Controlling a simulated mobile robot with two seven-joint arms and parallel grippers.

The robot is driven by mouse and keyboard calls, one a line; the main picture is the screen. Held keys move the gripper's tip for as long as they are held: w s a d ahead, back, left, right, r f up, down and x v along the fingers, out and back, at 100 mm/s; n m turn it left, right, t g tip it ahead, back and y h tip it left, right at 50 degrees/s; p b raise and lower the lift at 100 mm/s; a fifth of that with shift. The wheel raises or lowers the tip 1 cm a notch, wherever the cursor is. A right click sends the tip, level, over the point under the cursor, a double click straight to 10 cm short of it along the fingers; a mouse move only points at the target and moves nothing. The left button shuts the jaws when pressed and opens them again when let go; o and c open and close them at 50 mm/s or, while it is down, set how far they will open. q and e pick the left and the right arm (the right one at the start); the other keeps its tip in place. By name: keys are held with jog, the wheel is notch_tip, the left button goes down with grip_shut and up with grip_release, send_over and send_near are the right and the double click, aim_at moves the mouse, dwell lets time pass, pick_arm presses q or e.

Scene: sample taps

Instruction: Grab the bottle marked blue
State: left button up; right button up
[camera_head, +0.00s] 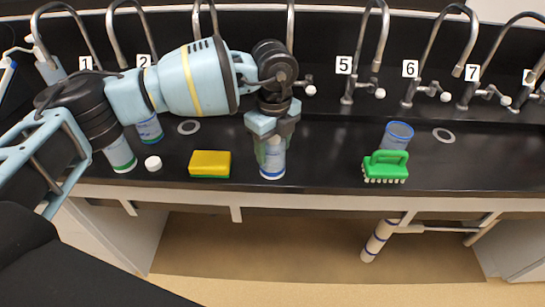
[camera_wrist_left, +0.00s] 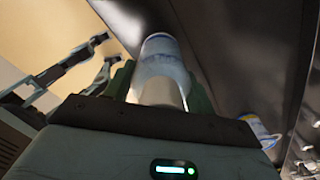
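A white bottle with a blue band near its base (camera_head: 272,172) stands on the black counter in the head view. My left gripper (camera_head: 272,140) comes down over its upper part. In the left wrist view, the same pale bottle (camera_wrist_left: 162,58) lies between the two green fingers of my left gripper (camera_wrist_left: 162,90). The fingers are close on both sides; I cannot tell whether they press on it. A bottle with a green band (camera_head: 121,158) and a bottle with a blue band (camera_head: 149,130) stand to the left, partly behind my arm. My right gripper is not in view.
A yellow and green sponge (camera_head: 210,163) and a white cap (camera_head: 153,163) lie left of the gripped-over bottle. A green brush (camera_head: 386,167) and a blue-rimmed container (camera_head: 397,135) stand to the right. Numbered curved taps (camera_head: 430,60) line the back. The counter between bottle and brush is clear.

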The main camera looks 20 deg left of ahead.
pick_arm(q)
jog(key=c, duration=0.6)
jog(key=shift+r, duration=0.15)
jog(key=shift+r, duration=0.45)
jog(key=r, duration=0.2)
jog(key=shift+s+a+r, duration=0.2)
jog(key=shift+s+r, duration=0.1)
jog(key=s+a, duration=0.2)
jog(key=s, duration=0.2)
jog(key=s+a+r, duration=0.1)
jog(key=s+a, duration=0.2)
jog(key=s, duration=0.2)
jog(key=s+a, duration=0.2)
jog(key=s, duration=0.2)
jog(key=shift+s+a+r, duration=0.15)
jog(key=shift+s, duration=0.05)
